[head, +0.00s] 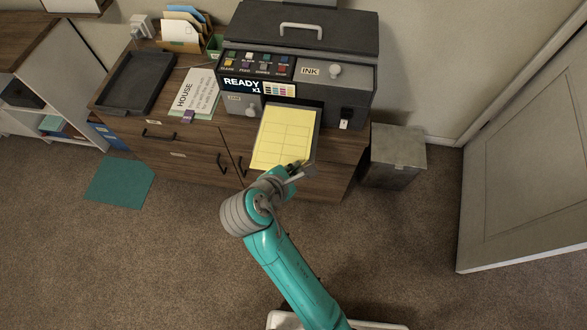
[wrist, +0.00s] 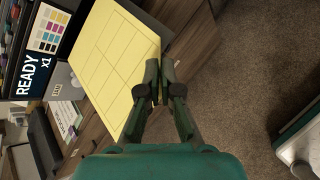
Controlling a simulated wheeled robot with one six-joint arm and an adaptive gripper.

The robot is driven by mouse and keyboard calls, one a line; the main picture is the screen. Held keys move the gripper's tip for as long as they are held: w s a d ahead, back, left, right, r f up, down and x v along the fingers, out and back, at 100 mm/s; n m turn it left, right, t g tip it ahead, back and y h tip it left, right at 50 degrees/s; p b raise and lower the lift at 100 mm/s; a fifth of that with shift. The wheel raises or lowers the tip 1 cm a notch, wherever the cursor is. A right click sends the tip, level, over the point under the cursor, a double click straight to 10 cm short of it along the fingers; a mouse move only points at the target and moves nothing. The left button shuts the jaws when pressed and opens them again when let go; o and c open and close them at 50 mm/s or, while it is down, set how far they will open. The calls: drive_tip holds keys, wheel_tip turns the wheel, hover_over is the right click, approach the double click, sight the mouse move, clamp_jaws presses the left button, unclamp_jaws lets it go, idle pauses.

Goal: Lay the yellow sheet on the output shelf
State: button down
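The yellow sheet (head: 284,135), marked with a grid of thin lines, is over the dark output shelf (head: 317,128) at the front of the copier. It covers most of the shelf, leaving dark strips at its right and back. It also shows in the wrist view (wrist: 115,60), with the dark shelf (wrist: 160,29) beyond its edge. My gripper (head: 301,165) is at the sheet's front edge near the right corner. In the wrist view its fingers (wrist: 159,80) are almost together at that edge and appear shut on it. The left finger hides the pinched part. Contact between sheet and shelf is unclear.
The copier (head: 345,85) with its READY panel stands on a wooden cabinet (head: 185,155). A dark tray (head: 135,82), a HOUSE notice (head: 196,96) and a file holder (head: 180,45) are to the left. A grey bin (head: 395,155) stands right. Open carpet lies in front.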

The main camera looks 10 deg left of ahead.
sight(296, 155)
drive_tip(key=shift+w+f, duration=0.65)
drive_tip(key=shift+w+d+f, duration=0.1)
drive_tip(key=shift+w, duration=1.45)
drive_tip(key=shift+w+d+f, duration=0.1)
drive_tip(key=shift+w, duration=1.4)
drive_tip(key=shift+f, duration=1)
drive_tip(key=shift+a, duration=0.1)
drive_tip(key=c, duration=1.2)
unclamp_jaws()
drive_tip(key=shift+c, duration=0.2)
drive_tip(key=shift+s, duration=0.1)
